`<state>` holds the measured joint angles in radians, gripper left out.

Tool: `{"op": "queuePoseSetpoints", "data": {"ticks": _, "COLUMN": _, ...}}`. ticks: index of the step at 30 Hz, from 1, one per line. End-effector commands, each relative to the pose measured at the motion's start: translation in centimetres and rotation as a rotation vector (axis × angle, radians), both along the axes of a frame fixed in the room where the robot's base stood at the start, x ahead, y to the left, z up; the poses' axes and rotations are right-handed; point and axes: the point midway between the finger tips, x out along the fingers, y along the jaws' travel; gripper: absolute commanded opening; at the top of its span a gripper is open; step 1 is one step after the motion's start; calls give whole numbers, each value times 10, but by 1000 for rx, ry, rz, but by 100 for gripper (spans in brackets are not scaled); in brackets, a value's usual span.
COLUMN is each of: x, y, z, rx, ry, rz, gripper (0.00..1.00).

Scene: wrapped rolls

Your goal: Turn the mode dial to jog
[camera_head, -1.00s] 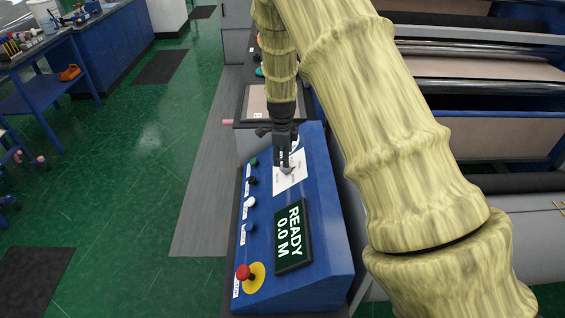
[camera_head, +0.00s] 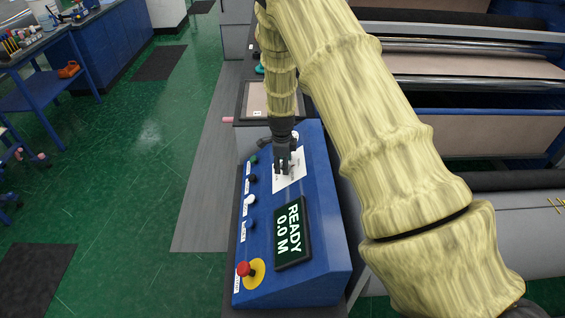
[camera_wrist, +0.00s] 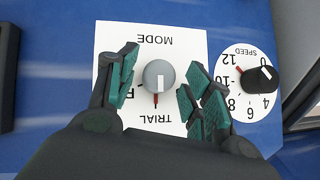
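A red line beside the knob lies on the TRIAL side. Another label at the left is mostly hidden behind a finger, and the right side of the plate is partly covered. My gripper (camera_wrist: 158,82) is open, with its green-padded fingers on either side of the knob and visible gaps to it. In the head view my gripper (camera_head: 283,165) is over the plate and hides the dial.
A speed dial (camera_wrist: 260,78) sits beside the mode plate. The blue console (camera_head: 325,270) also carries a READY 0.0 M display (camera_head: 291,234), a red emergency button (camera_head: 244,269) and a column of small buttons (camera_head: 250,200). Machine rollers (camera_head: 470,85) stand at the right.

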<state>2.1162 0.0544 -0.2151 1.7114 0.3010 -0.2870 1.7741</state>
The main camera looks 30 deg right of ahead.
Motion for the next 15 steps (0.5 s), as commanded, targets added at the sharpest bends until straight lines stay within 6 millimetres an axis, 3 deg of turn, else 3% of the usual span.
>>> {"op": "queuePoseSetpoints", "data": {"ticks": 1, "x": 0, "y": 0, "z": 0, "rx": 0, "ry": 0, "rz": 0, "gripper": 37}}
{"op": "queuePoseSetpoints", "data": {"ticks": 6, "x": 0, "y": 0, "z": 0, "rx": 0, "ry": 0, "rz": 0, "gripper": 7}}
{"op": "queuePoseSetpoints", "data": {"ticks": 15, "x": 1, "y": -1, "z": 0, "rx": 7, "ry": 12, "rz": 20, "gripper": 7}}
